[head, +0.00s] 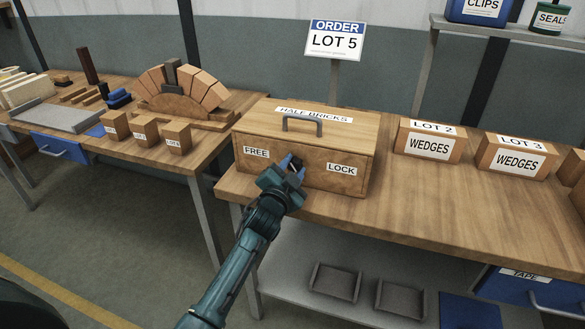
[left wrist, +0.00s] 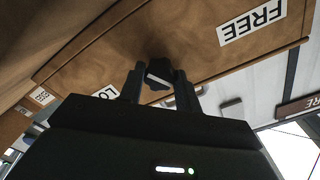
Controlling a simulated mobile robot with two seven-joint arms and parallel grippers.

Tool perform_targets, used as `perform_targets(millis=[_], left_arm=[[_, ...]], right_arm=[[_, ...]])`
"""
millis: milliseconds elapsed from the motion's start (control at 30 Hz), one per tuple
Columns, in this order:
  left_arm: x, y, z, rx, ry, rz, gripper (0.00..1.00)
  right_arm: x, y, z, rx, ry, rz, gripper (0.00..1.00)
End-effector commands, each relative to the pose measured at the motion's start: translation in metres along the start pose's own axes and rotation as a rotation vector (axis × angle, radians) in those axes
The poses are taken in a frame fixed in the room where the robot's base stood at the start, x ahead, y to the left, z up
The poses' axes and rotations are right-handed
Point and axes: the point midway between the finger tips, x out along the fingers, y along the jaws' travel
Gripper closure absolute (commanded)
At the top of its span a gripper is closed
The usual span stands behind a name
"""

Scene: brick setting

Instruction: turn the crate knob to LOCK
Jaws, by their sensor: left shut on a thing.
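The wooden crate (head: 325,152) labelled HALF BRICKS stands on the bench, lid closed, with a grey handle on top. Its front has a FREE label (head: 256,152) at left and a LOCK label (head: 342,169) at right. My left gripper (head: 293,168) is at the crate's front between the labels and mostly hides the knob. In the left wrist view, the dark knob (left wrist: 158,75) with a white mark sits between the fingers of my left gripper (left wrist: 158,84), which is shut on it. I cannot tell which label the mark points at. My right gripper is out of view.
Boxes labelled LOT 2 (head: 430,142) and LOT 3 (head: 517,157) stand right of the crate. An ORDER LOT 5 sign (head: 335,41) rises behind it. A left table holds a brick arch (head: 181,92) and small blocks. The bench between crate and boxes is clear.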

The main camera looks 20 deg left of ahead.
Motion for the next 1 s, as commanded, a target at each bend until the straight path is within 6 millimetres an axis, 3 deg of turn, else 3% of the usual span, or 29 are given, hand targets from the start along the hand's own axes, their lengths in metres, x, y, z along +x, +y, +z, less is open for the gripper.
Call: perform_targets(millis=[500, 1000], left_arm=[[0.0000, 0.0002, 0.0004, 0.400, 0.000, 0.000, 0.89], [0.0000, 0.0003, 0.0003, 0.514, -0.001, 0.000, 0.89]], right_arm=[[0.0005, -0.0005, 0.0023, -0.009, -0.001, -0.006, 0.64], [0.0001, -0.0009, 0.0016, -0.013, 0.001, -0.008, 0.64]])
